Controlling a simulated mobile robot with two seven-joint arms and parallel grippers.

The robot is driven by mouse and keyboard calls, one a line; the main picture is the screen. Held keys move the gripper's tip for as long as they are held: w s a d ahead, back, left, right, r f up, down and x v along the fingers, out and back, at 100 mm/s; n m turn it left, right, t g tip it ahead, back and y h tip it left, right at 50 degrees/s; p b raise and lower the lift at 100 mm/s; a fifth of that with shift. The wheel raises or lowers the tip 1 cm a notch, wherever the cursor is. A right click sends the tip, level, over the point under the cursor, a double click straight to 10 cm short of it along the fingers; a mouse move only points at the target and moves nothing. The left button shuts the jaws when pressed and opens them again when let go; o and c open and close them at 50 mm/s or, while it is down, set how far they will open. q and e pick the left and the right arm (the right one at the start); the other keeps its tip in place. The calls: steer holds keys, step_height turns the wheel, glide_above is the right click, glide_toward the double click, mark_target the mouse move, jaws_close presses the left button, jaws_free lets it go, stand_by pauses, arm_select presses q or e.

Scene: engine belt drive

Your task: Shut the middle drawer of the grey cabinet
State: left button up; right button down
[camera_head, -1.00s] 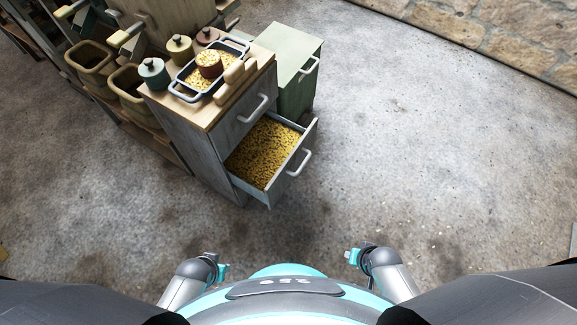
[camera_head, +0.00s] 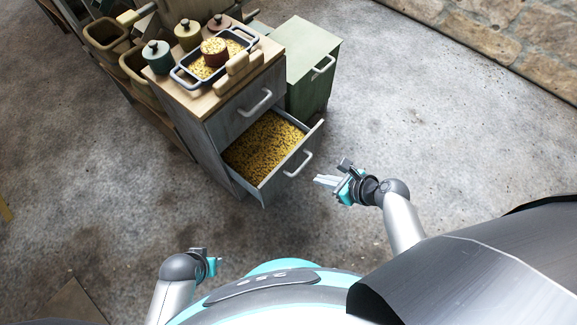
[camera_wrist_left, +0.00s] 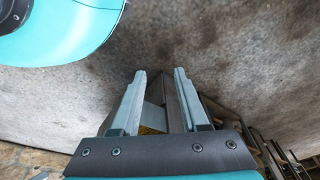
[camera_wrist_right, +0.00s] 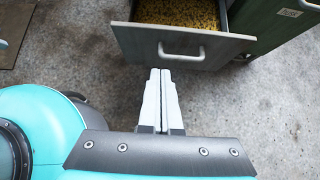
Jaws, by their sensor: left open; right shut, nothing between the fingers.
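The grey cabinet (camera_head: 198,134) stands left of centre in the head view with a wooden top. Its middle drawer (camera_head: 284,180) is pulled out, is full of yellow grain-like pieces (camera_head: 262,146) and has a light bar handle (camera_head: 299,165). In the right wrist view the drawer front (camera_wrist_right: 200,50) and handle (camera_wrist_right: 181,52) lie just beyond the fingers. My right gripper (camera_head: 318,180) is shut and empty, close to the right of the drawer front and apart from it. My left gripper (camera_head: 213,258) is low in the head view; its fingers (camera_wrist_left: 160,75) are open and empty.
A closed drawer (camera_head: 236,119) sits above the open one. The top bears a blue-rimmed tray (camera_head: 186,82) and several lidded jars. A green cabinet (camera_head: 303,84) stands behind on the right. The floor (camera_head: 440,130) to the right is free.

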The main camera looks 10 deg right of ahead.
mark_target(283, 166)
steer(key=b+x, duration=0.2)
steer(key=x, duration=0.1)
steer(key=b+x, duration=0.3)
steer(key=x, duration=0.1)
steer(key=r+b+x, duration=0.1)
steer(key=b+x, duration=0.1)
steer(key=x, duration=0.2)
steer(key=shift+w+a+f, duration=0.2)
steer(key=shift+w+a, duration=0.15)
steer(key=shift+w, duration=0.1)
steer(key=shift+w+a+b, duration=0.25)
steer(key=shift+w+b, duration=0.15)
arm_select(q)
steer(key=w+d+r+t, duration=0.1)
steer(key=w+r, duration=0.1)
steer(key=r, duration=0.5)
steer(key=w+d+r+t, duration=0.1)
steer(key=w+r+t, duration=0.1)
steer(key=r, duration=0.6)
steer(key=shift+w+r+h, duration=0.25)
steer(key=shift+w+h, duration=0.15)
steer(key=shift+w, duration=0.05)
arm_select(e)
steer(key=shift+w+a, duration=0.35)
steer(key=shift+w, duration=0.05)
steer(key=shift+r, duration=0.1)
arm_select(q)
steer(key=shift+a, duration=0.1)
